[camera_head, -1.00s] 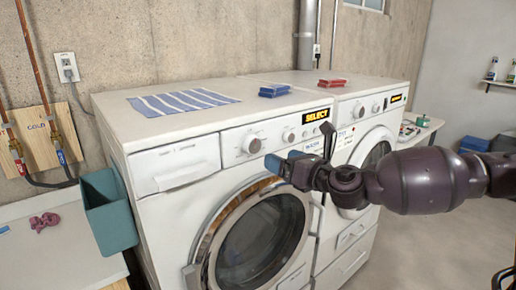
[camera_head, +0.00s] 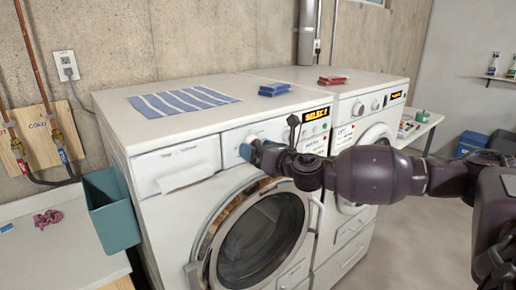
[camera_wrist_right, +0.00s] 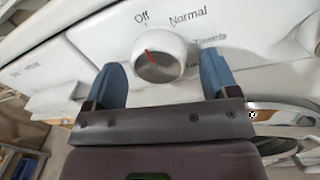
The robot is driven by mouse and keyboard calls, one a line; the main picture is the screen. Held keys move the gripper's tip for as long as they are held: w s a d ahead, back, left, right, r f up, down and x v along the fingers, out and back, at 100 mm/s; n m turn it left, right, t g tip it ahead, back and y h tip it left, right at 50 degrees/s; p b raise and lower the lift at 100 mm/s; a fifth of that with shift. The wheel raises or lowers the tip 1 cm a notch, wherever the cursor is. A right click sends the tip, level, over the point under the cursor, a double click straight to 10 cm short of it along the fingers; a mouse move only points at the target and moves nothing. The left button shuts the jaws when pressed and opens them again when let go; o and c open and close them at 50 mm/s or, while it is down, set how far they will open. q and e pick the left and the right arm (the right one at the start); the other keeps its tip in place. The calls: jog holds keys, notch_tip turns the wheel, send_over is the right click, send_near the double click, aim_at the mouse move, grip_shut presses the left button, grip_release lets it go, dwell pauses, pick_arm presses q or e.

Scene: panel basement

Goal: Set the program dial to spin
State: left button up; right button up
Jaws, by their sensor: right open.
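The program dial (camera_wrist_right: 160,62) is a round white-and-grey knob on the front washer's panel. In the right wrist view its red mark points up and slightly left, roughly towards the "Off" label (camera_wrist_right: 141,18). "Normal" (camera_wrist_right: 188,18) is printed to its right, with further labels below that are hard to read. My right gripper (camera_wrist_right: 162,70) is open, with one blue finger on each side of the dial; I cannot tell whether they touch it. In the head view the right gripper (camera_head: 256,152) partly hides the dial (camera_head: 244,150). My left gripper is not in view.
The washer's display (camera_head: 316,114) reads "SELECT". A second machine (camera_head: 372,105) stands to the right. A teal bin (camera_head: 112,208) hangs at the left side.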

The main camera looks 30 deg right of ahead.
jog(key=shift+c, duration=0.3)
jog(key=c, duration=0.9)
jog(key=shift+o, duration=0.2)
